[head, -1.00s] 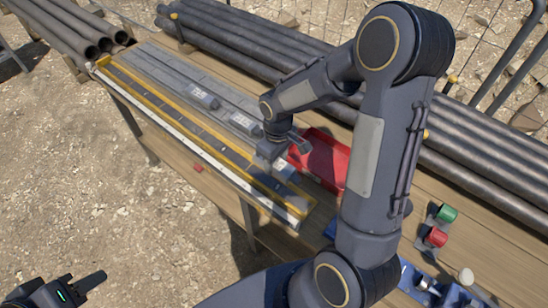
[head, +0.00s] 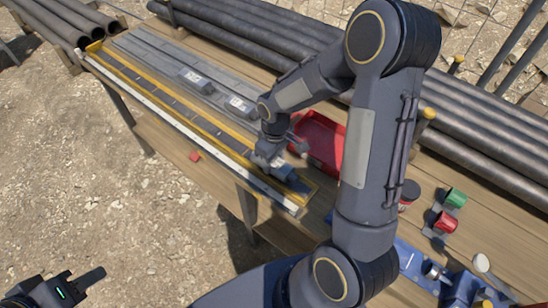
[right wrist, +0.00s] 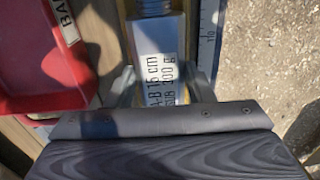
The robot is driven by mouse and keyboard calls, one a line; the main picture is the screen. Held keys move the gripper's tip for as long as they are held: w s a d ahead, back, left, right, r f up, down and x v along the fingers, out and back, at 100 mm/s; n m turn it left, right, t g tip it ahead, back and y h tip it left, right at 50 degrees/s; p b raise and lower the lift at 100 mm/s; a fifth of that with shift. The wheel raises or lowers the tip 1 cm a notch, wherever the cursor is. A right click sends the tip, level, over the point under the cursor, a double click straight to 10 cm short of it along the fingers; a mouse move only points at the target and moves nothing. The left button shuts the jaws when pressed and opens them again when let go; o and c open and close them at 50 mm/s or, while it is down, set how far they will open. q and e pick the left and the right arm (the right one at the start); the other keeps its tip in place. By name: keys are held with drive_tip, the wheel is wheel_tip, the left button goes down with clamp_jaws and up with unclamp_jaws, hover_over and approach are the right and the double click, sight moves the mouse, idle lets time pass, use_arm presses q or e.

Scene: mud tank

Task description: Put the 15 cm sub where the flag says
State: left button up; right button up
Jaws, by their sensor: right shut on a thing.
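The 15 cm sub (right wrist: 155,70) is a grey piece with a white label reading "15 cm" and "200 g". My right gripper (right wrist: 163,90) is shut on it, with one finger on each side. In the head view, the right gripper (head: 268,158) is over the near end of the yellow-edged trough (head: 150,109), and the sub (head: 283,171) shows partly below it. I cannot tell whether the sub touches the trough floor. My left gripper (head: 75,287) is low at the left, away from the bench, its jaw state unclear. I cannot make out a flag for certain.
Two labelled grey blocks (head: 238,103) (head: 194,77) lie behind the trough. A red tray (head: 322,139) is right beside my right gripper. Pipes (head: 240,50) line the back.

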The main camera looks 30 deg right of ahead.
drive_tip(key=shift+f+b, duration=0.5)
drive_tip(key=shift+b, duration=0.05)
idle(0.4)
drive_tip(key=o, duration=1.6)
drive_tip(key=shift+r, duration=0.1)
wheel_tip(320, 180, up, 7)
drive_tip(key=p, duration=0.5)
